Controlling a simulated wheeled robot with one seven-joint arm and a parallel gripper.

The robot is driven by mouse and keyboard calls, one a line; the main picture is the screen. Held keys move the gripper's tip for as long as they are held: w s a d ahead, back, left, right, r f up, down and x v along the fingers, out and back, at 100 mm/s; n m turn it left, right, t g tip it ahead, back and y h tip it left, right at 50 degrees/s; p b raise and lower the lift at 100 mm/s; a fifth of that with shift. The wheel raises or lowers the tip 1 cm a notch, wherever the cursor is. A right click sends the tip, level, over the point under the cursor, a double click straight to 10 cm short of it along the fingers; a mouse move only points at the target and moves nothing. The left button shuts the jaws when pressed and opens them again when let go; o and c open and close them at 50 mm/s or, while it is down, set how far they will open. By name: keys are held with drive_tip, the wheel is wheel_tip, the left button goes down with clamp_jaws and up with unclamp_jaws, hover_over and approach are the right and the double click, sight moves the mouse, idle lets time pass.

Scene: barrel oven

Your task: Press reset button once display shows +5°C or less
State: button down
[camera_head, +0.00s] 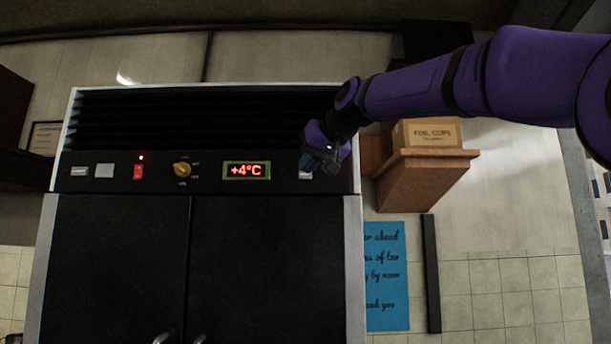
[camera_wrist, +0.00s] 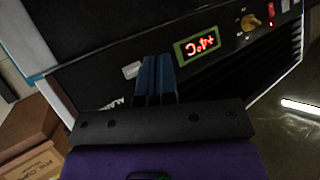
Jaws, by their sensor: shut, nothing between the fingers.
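The display (camera_head: 246,171) on the black control panel reads +4°C in red digits inside a green frame. It also shows upside down in the wrist view (camera_wrist: 198,46). A pale button (camera_head: 305,175) lies right of the display, partly hidden by my gripper in the head view. It shows more clearly in the wrist view (camera_wrist: 131,70), just left of my fingertips. I cannot read a label that says it is the reset button. My gripper (camera_head: 311,165) is shut and empty, in front of the panel's right end. Its blue fingers (camera_wrist: 155,62) point at the panel; contact cannot be told.
A lit red switch (camera_head: 138,171), an orange knob (camera_head: 182,170) and a pale square button (camera_head: 104,171) sit left of the display. Black cabinet doors (camera_head: 265,265) are below. A carton (camera_head: 428,133) on a wooden shelf (camera_head: 425,168) stands to the right, beneath my arm.

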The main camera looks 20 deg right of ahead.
drive_tip(key=w+d, duration=0.2)
drive_tip(key=w, duration=0.6)
drive_tip(key=shift+w+d, duration=0.2)
drive_tip(key=shift+d, duration=0.2)
drive_tip(key=shift+w, duration=0.1)
idle(1.9)
drive_tip(key=shift+w+d, duration=0.15)
drive_tip(key=shift+w, duration=0.15)
drive_tip(key=shift+w+d, duration=0.1)
drive_tip(key=shift+w, duration=0.25)
idle(0.6)
drive_tip(key=shift+s, duration=0.15)
idle(0.3)
drive_tip(key=shift+s+a, duration=0.25)
drive_tip(key=shift+s, duration=0.4)
drive_tip(key=shift+s, duration=0.1)
drive_tip(key=shift+s+a, duration=0.25)
drive_tip(key=shift+s, duration=0.5)
drive_tip(key=shift+s+a, duration=0.25)
drive_tip(key=shift+s, duration=0.5)
drive_tip(key=shift+s+a, duration=0.25)
drive_tip(key=shift+s, duration=0.5)
